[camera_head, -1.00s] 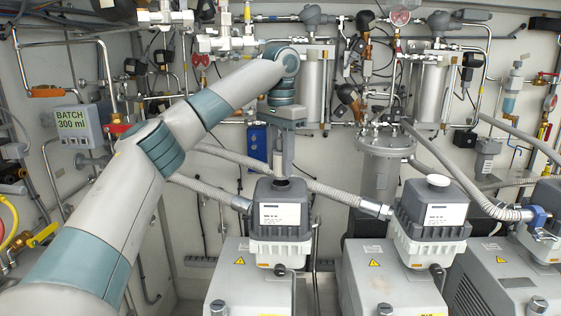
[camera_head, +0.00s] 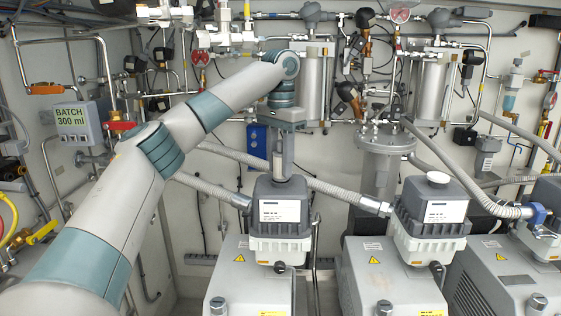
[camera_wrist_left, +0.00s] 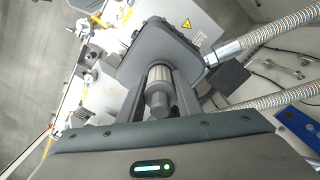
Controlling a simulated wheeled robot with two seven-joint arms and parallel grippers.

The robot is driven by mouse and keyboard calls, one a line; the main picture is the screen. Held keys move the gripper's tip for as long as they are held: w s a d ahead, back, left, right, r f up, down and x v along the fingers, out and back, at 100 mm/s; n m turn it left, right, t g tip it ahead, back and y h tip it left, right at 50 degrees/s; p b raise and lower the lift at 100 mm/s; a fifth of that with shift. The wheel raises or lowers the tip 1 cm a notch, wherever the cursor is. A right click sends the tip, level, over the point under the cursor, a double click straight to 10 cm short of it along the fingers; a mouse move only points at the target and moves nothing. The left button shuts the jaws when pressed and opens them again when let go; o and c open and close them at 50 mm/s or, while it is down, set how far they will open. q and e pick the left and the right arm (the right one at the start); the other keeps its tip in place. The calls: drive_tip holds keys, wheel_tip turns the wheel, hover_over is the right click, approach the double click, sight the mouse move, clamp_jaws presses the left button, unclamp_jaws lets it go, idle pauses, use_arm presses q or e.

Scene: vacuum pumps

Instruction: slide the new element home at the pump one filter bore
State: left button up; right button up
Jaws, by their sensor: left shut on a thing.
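My left gripper (camera_head: 282,172) points straight down over the filter housing (camera_head: 280,215) of the left pump, taken as pump one, with its fingertips at the housing top. It is shut on the new element, a pale ribbed cylinder (camera_wrist_left: 159,77) with a grey end piece, seen between the two fingers in the left wrist view. The element stands upright at the bore, and its lower end is hidden by the dark housing (camera_wrist_left: 155,45). I cannot tell how deep it sits. The gripper also shows in the left wrist view (camera_wrist_left: 158,92). My right gripper is not in view.
A second pump's filter housing (camera_head: 432,210) with a white cap stands to the right. A ribbed grey hose (camera_head: 340,195) runs close beside the left housing. A blue wall-mounted part (camera_head: 257,148) and pipework crowd the wall behind.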

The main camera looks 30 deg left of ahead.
use_arm(q)
drive_tip(key=shift+f, duration=0.8)
drive_tip(key=o, duration=1.1)
wheel_tip(320, 180, up, 17)
drive_tip(key=shift+r, duration=0.15)
idle(1.1)
